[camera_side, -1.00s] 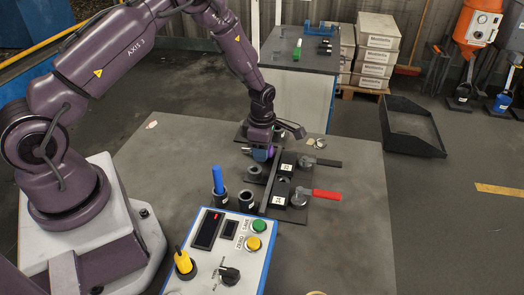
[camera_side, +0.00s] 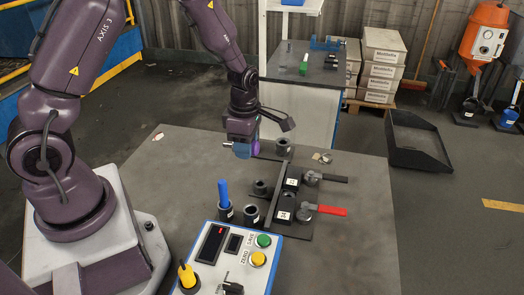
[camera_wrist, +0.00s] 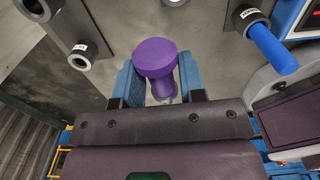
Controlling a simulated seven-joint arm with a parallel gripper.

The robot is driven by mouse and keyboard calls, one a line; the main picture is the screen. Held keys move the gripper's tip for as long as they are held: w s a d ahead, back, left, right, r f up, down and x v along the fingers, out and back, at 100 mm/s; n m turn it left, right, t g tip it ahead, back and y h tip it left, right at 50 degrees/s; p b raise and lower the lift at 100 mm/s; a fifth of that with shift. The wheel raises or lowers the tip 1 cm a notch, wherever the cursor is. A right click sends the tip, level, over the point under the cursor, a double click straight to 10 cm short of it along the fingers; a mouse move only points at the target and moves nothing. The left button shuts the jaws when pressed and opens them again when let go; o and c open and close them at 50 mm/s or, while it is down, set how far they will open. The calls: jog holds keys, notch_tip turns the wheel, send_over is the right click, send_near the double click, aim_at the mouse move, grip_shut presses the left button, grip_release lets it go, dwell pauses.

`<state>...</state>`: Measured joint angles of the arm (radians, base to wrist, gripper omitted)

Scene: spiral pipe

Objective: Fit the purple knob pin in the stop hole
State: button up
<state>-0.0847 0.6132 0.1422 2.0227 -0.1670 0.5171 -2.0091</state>
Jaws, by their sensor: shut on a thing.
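The purple knob pin (camera_wrist: 155,62) is between the blue fingers of my gripper (camera_wrist: 157,82) in the wrist view, its round knob towards the camera. In the side view my gripper (camera_side: 241,148) is shut on the pin, and a bit of purple (camera_side: 255,148) shows at its right. The gripper is above the table, left of the dark fixture plate (camera_side: 296,226). I cannot tell which opening is the stop hole.
A dark collar (camera_side: 284,146) stands behind the fixture, and another (camera_side: 260,187) at its left. A blue pin (camera_side: 223,193) stands in a holder near the control box (camera_side: 213,283). Red (camera_side: 328,210) and dark (camera_side: 333,178) levers stick out right.

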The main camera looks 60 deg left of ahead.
jog(key=s+d+r, duration=0.1)
jog(key=s+r, duration=0.2)
jog(key=s, duration=0.3)
jog(key=w+d+f+m+h, duration=0.1)
jog(key=w+d+m+h, duration=0.1)
jog(key=h, duration=0.3)
jog(key=w+d+f+m+t+h, duration=0.1)
jog(key=w+d+m+h, duration=0.2)
jog(key=d+h, duration=0.1)
jog(key=w+d+f+m+t+h, duration=0.1)
jog(key=w+d+f+m+h, duration=0.1)
jog(key=h, duration=0.3)
jog(key=shift+w+d+h, duration=0.3)
jog(key=shift+w+d, duration=0.25)
jog(key=w, duration=0.1)
jog(key=w+a+r+t+h, duration=0.1)
jog(key=w+r+n+t+h, duration=0.1)
jog(key=w, duration=0.1)
jog(key=shift+a, duration=0.15)
jog(key=shift+s+f, duration=0.1)
jog(key=shift+f, duration=2.85)
jog(key=shift+f, duration=1)
